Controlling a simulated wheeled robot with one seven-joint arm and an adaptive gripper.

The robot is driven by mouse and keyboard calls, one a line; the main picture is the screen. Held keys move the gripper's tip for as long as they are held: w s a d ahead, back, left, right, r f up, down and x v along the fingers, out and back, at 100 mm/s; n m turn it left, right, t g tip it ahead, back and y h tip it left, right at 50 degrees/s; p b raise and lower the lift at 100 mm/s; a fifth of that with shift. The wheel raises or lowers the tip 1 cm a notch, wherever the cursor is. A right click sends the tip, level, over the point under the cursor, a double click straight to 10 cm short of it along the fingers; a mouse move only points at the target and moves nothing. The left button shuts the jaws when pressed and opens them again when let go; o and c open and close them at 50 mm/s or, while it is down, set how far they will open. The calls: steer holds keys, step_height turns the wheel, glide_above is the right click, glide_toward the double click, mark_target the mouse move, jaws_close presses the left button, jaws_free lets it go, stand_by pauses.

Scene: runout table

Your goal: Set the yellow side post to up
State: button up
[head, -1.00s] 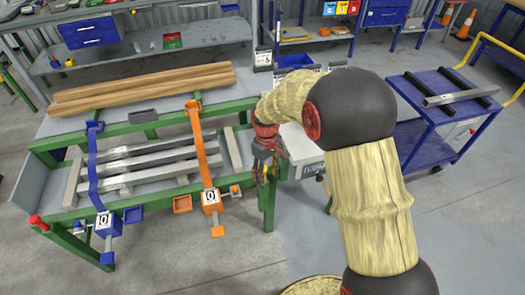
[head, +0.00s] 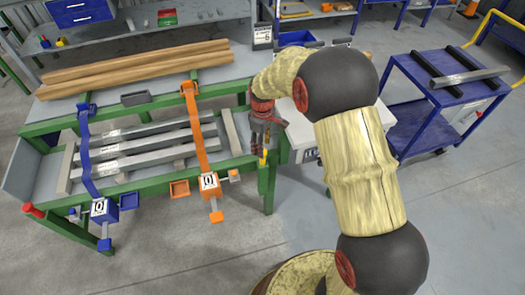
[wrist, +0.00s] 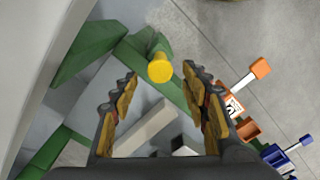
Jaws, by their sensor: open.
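The yellow side post (wrist: 159,68) shows in the wrist view as a round yellow end on a short yellow stem, beside the green table frame. My gripper (wrist: 160,77) is open, with one finger on each side of the post's line and nothing held. I cannot tell how deep the post sits between the fingertips. In the head view, my gripper (head: 263,147) points down at the right end of the green-framed runout table (head: 243,178). A small piece of the yellow post (head: 263,161) shows just below the fingers; the rest is hidden.
Grey bars (head: 150,149) lie in the table under a blue strap (head: 84,150) and an orange strap (head: 196,125). Wooden beams (head: 135,66) lie behind. A white cabinet (head: 304,139) stands close right of my gripper; a blue cart (head: 432,120) stands farther right.

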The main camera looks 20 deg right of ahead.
step_height(320, 180, down, 3)
steer(key=shift+r+b, duration=0.1)
steer(key=shift+b, duration=0.3)
steer(key=c, duration=0.3)
jaws_close()
stand_by(0.4)
